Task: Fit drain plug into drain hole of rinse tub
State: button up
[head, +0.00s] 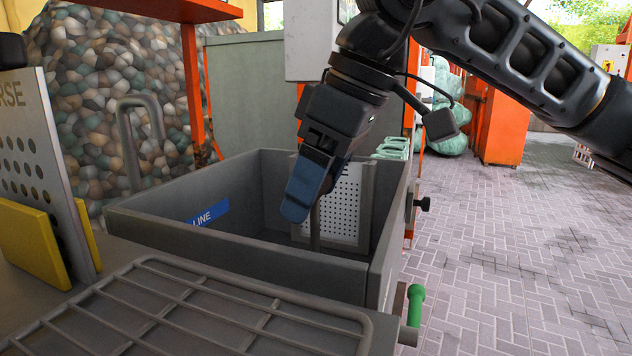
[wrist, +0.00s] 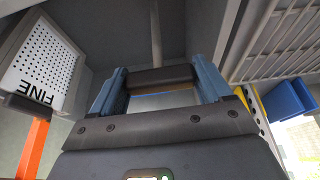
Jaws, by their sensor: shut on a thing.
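The grey rinse tub (head: 180,238) stands in the middle of the head view, its floor mostly hidden by the near wall. My gripper (head: 297,210) reaches down into the tub with its blue fingers pointing down. In the wrist view my gripper (wrist: 158,82) has a dark crossbar between its fingers, the handle of the drain plug (wrist: 158,75). A thin grey stem runs from that handle away from the fingers. In the head view the drain plug's stem (head: 315,230) hangs about upright below the fingers. Its lower end and the drain hole are hidden.
A perforated panel (head: 347,205) stands by the tub's far right corner; a FINE-marked panel (wrist: 45,60) shows in the wrist view. A wire rack (head: 190,310) lies in front of the tub. A green-handled valve (head: 415,303) sticks out at right. The paved floor beyond is open.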

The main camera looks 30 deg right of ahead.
jog(key=shift+f+b, duration=1.9)
jog(key=o, duration=1.4)
notch_tip(320, 180, up, 7)
jog(key=p, duration=0.2)
send_over(316, 214)
jog(key=s+d, duration=0.2)
